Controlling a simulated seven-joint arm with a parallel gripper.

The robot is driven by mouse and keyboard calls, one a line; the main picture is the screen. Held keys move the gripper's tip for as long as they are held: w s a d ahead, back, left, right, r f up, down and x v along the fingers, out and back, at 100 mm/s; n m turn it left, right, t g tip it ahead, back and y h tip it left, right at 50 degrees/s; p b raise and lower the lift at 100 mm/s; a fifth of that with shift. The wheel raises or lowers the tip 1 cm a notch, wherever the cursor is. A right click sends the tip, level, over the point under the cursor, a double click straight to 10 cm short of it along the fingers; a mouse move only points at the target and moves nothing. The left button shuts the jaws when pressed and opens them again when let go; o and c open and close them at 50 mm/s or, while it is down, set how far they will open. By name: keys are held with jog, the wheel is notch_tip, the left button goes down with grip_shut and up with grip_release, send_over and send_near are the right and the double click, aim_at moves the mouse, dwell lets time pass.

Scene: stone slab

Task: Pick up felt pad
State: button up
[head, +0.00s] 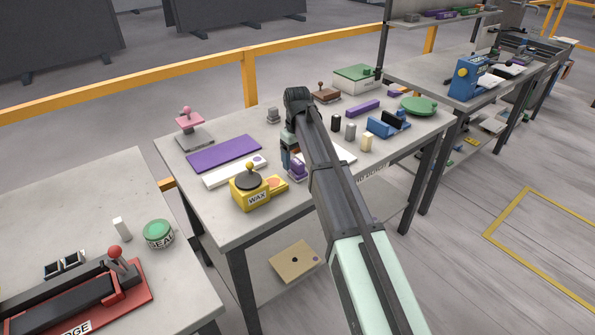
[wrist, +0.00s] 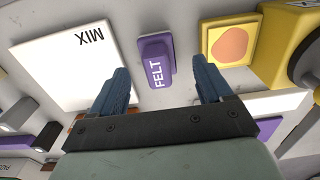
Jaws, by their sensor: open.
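The felt pad (wrist: 155,62) is a small purple block with the white word FELT on it. In the wrist view it lies between and just beyond my open fingertips, apart from both. My gripper (wrist: 163,84) has two blue fingers spread wide, with nothing held between them. In the head view my gripper (head: 290,157) is low over the middle of the slab-topped bench, and the felt pad (head: 297,171) shows as a purple patch beside it. My arm partly hides this area in the head view.
A white MIX plate (wrist: 68,72) lies left of the pad. A yellow-framed tile (wrist: 229,43) lies to its right, beside the yellow WAX device (head: 250,191). A long purple strip (head: 223,154) and several small blocks stand around on the bench (head: 222,216).

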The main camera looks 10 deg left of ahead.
aim_at(297, 162)
jog(key=f, duration=0.4)
jog(key=shift+w+f, duration=0.2)
jog(key=c, duration=1.2)
